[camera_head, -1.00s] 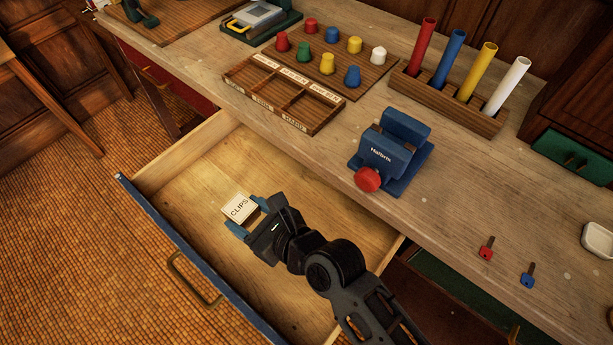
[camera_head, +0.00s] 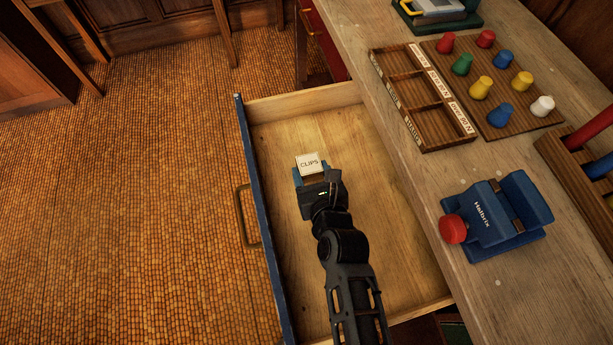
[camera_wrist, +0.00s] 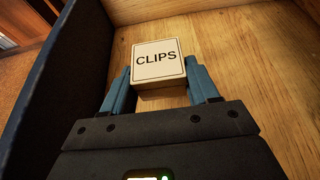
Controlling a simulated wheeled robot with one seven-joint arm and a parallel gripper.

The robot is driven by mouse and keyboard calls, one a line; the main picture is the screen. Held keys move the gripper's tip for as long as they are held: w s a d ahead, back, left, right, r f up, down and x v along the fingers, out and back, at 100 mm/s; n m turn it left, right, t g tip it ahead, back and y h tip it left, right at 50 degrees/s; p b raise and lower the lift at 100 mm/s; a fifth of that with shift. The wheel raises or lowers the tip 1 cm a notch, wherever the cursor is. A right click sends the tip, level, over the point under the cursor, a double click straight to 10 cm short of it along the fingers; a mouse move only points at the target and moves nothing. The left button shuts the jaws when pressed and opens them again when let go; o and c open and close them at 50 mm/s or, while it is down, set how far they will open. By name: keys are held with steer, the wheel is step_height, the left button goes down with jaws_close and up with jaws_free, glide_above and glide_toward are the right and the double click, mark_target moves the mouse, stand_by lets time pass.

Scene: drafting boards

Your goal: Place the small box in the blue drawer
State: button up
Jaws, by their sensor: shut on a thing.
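The small box is white on top with the word CLIPS (camera_head: 309,161). It also shows close up in the wrist view (camera_wrist: 158,60), with a tan side. My gripper (camera_head: 312,177) is shut on it, with a blue finger on each side of the box (camera_wrist: 160,88). The blue drawer (camera_head: 262,215) is pulled out, with a blue front and a bare wooden inside. The box and my fingers are inside the drawer's outline, over its floor. I cannot tell whether the box touches the floor.
The bench top (camera_head: 395,180) lies right of the drawer. On it are a blue vise (camera_head: 497,222) with a red knob, a divided wooden tray (camera_head: 425,110) and a board of coloured pegs (camera_head: 510,80). The drawer floor around the box is clear.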

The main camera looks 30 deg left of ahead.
mark_target(306, 180)
steer(key=shift+w+a+f, duration=0.1)
steer(key=shift+a+f, duration=0.6)
steer(key=shift+a, duration=0.25)
step_height(306, 180, down, 4)
steer(key=b, duration=0.3)
steer(key=shift+r, duration=0.15)
steer(key=o, duration=1.1)
steer(key=p+v, duration=0.3)
steer(key=v, duration=0.9)
